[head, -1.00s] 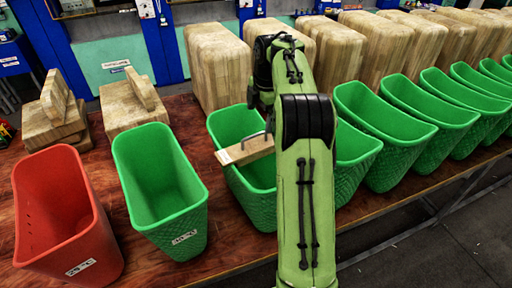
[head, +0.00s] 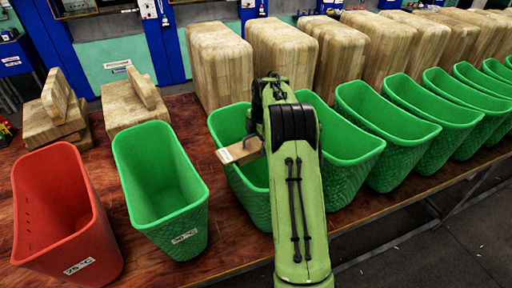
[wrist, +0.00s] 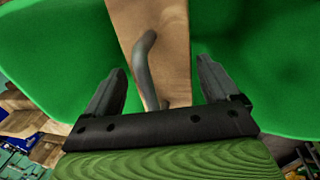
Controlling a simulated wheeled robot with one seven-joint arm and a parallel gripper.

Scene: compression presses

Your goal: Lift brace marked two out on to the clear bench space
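A wooden brace (head: 236,153) with a small pale label on its end lies across a green bin (head: 222,126), its left end sticking out past the rim. I cannot read the label. In the wrist view the brace (wrist: 172,25) carries a grey bent handle (wrist: 143,62). My gripper (wrist: 162,70) is open, one finger on each side of the handle, neither visibly touching it. In the head view my arm hides the gripper, the handle and the brace's right end. The brown bench (head: 190,112) holds the bins.
A red bin (head: 52,190) and another green bin (head: 155,180) stand to the left. More green bins (head: 405,145) run off to the right. Large wooden blocks (head: 215,65) line the back. Smaller stacked blocks (head: 50,125) sit at the back left. Narrow bare bench strips show between things.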

